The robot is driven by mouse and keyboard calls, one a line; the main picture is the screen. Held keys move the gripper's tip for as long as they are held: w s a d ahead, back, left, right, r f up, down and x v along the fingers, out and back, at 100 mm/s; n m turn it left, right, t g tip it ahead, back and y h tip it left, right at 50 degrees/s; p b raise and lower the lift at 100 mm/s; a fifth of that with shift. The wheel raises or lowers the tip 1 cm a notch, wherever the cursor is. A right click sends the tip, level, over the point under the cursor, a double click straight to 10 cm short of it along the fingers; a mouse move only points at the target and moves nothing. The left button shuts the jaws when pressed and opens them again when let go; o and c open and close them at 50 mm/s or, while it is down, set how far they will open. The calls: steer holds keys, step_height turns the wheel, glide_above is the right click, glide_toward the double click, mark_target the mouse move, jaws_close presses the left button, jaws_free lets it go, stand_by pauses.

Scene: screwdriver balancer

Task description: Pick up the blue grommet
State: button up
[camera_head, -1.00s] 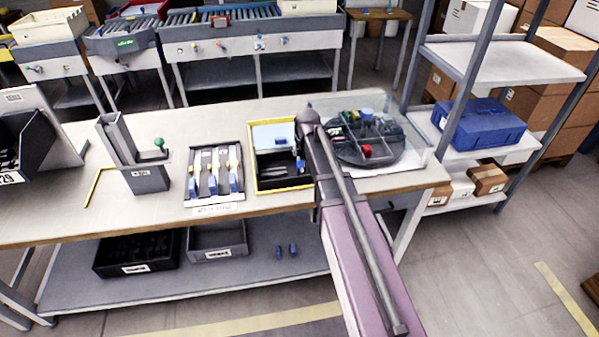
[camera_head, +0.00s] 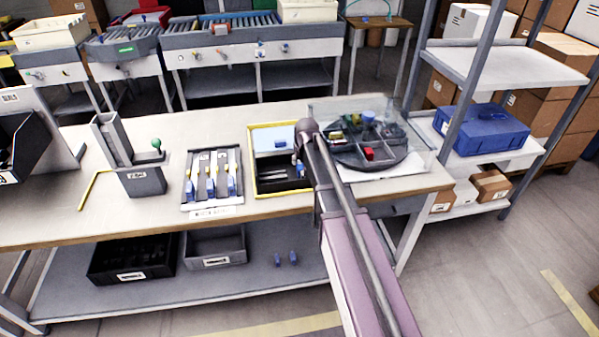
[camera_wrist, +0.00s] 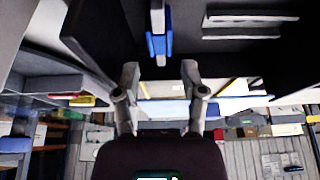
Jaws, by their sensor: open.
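A blue piece around a grey shaft, seemingly the blue grommet (camera_wrist: 148,43), shows at the top centre of the wrist view. It lies ahead of and between the fingertips of my gripper (camera_wrist: 160,72), against a dark surface. My gripper's two fingers are apart with nothing between them. In the head view, my gripper (camera_head: 299,157) hangs over the right side of a yellow-edged black tray (camera_head: 251,160). A small blue spot, perhaps the same grommet (camera_head: 301,170), shows just below it. My arm hides part of that area, so I cannot tell whether they touch.
A grey rack with blue-ended tools (camera_head: 212,207) stands left of the tray. A round divided tray (camera_head: 385,162) with coloured parts lies to the right, behind a clear panel. Grey rods (camera_wrist: 250,18) lie right of the grommet in the wrist view.

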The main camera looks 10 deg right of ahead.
mark_target(301, 166)
steer(key=shift+f, duration=0.1)
steer(key=shift+b+x, duration=2.6)
steer(key=shift+x, duration=0.1)
steer(key=c, duration=0.7)
